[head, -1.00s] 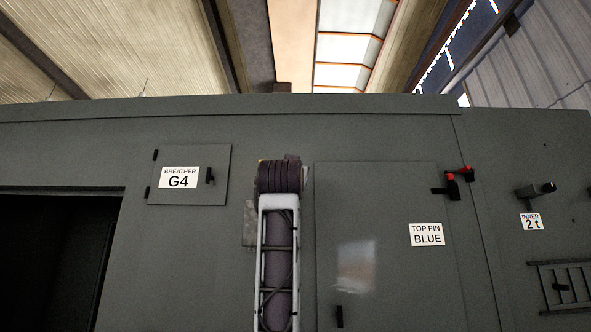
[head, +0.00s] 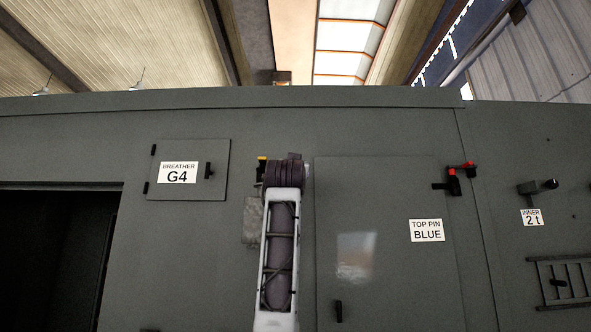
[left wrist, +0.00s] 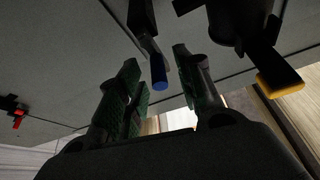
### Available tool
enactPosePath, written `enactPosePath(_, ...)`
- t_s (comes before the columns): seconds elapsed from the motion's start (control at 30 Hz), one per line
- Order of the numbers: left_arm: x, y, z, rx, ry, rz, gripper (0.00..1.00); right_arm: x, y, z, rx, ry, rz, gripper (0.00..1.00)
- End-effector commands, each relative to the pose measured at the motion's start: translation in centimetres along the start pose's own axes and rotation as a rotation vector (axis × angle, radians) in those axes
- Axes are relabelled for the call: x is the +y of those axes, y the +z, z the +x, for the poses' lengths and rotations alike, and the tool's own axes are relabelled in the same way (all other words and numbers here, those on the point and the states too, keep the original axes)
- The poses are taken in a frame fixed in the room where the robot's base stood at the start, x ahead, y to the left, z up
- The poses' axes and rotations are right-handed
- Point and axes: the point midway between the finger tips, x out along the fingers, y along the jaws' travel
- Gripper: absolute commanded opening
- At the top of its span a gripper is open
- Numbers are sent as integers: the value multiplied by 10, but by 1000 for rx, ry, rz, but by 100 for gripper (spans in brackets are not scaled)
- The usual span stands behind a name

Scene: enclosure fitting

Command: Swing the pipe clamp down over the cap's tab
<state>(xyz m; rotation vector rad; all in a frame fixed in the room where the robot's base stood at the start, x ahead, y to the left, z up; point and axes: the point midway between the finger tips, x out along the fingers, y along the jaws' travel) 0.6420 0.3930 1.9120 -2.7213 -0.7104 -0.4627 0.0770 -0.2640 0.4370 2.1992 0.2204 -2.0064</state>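My left arm rises in front of the wall in the head view, and its gripper is hidden behind the wrist. In the left wrist view my left gripper (left wrist: 155,78) is open, with green-padded fingers apart. A dark lever with a blue tip (left wrist: 158,76) shows in the gap between the fingertips; I cannot tell whether it is inside the grasp or beyond it. To its right is a dark round fitting (left wrist: 238,22) with a yellow-tipped handle (left wrist: 280,80). I cannot tell which part is the clamp or the cap's tab. A yellow bit (head: 262,163) shows left of my wrist. My right gripper is not in view.
The grey enclosure wall carries a BREATHER G4 hatch (head: 188,170), a TOP PIN BLUE panel (head: 385,280), a red-tipped latch (head: 455,182), a peg (head: 538,187) and a small rack (head: 562,282). A dark opening (head: 50,255) is at the left.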

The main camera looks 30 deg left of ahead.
Motion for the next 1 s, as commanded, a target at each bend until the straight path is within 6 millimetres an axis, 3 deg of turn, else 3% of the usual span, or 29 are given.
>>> enactPosePath(0.1,0,0,0,0,0,0,34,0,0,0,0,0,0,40)
enactPosePath(0.37,0,0,0,0,0,0,1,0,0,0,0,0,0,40)
enactPosePath(1.0,-1,1,-1,1,-37,-91,0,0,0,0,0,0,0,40)
